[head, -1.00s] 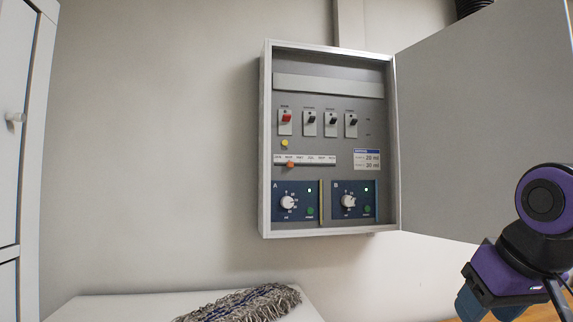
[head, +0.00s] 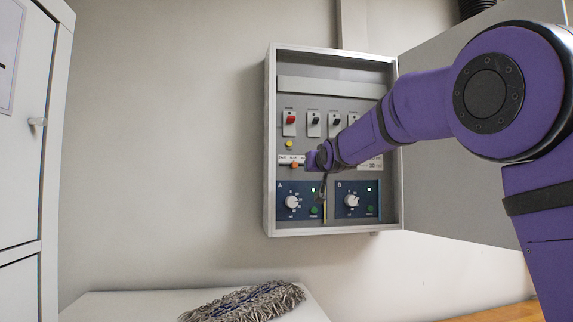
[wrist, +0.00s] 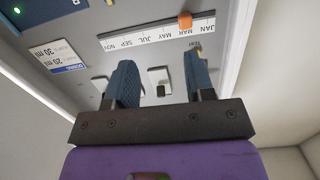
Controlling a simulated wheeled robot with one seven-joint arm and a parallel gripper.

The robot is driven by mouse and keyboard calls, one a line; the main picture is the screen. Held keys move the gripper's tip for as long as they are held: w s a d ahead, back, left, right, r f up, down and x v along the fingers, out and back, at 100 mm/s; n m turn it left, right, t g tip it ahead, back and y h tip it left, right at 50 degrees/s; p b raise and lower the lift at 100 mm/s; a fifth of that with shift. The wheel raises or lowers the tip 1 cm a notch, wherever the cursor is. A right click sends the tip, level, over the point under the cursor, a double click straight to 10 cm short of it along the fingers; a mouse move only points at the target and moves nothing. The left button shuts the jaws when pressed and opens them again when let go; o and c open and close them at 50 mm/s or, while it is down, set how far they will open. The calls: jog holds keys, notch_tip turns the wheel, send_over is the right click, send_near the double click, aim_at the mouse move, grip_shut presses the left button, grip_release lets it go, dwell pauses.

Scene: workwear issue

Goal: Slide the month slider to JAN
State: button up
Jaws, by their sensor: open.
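The month slider has an orange knob (head: 294,165) on a white month strip (head: 283,159) in the wall cabinet. In the wrist view the orange knob (wrist: 185,20) sits by MAR on the strip (wrist: 150,38), one label away from JAN, which is at the strip's right end there. In the head view the knob is near the strip's left end. My gripper (head: 314,162) is at the strip, just right of the knob, and hides the strip's right part. In the wrist view my gripper (wrist: 160,62) has its two blue fingers apart with nothing held between them.
The open cabinet (head: 270,140) has a row of switches, including a red one (head: 291,119), above the strip. Dial panels A (head: 285,187) and B (head: 343,187) are below. The open door (head: 450,215) stands at right. A mop head (head: 245,302) lies on a white surface.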

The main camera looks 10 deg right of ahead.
aim_at(295, 163)
jog(key=shift+n+t+y, duration=0.3)
jog(key=shift+n+t, duration=0.1)
jog(key=shift+t, duration=0.1)
jog(key=shift+w+a+r, duration=0.3)
jog(key=shift+w+a, duration=0.3)
jog(key=shift+w, duration=1.55)
jog(key=shift+w+a+r, duration=0.25)
jog(key=shift+w+a, duration=0.3)
jog(key=shift+w, duration=1.6)
jog(key=shift+w+a+r, duration=0.3)
jog(key=shift+w+a, duration=0.3)
jog(key=shift+w, duration=1.55)
jog(key=shift+c, duration=0.5)
grip_shut()
jog(key=shift+a, duration=0.1)
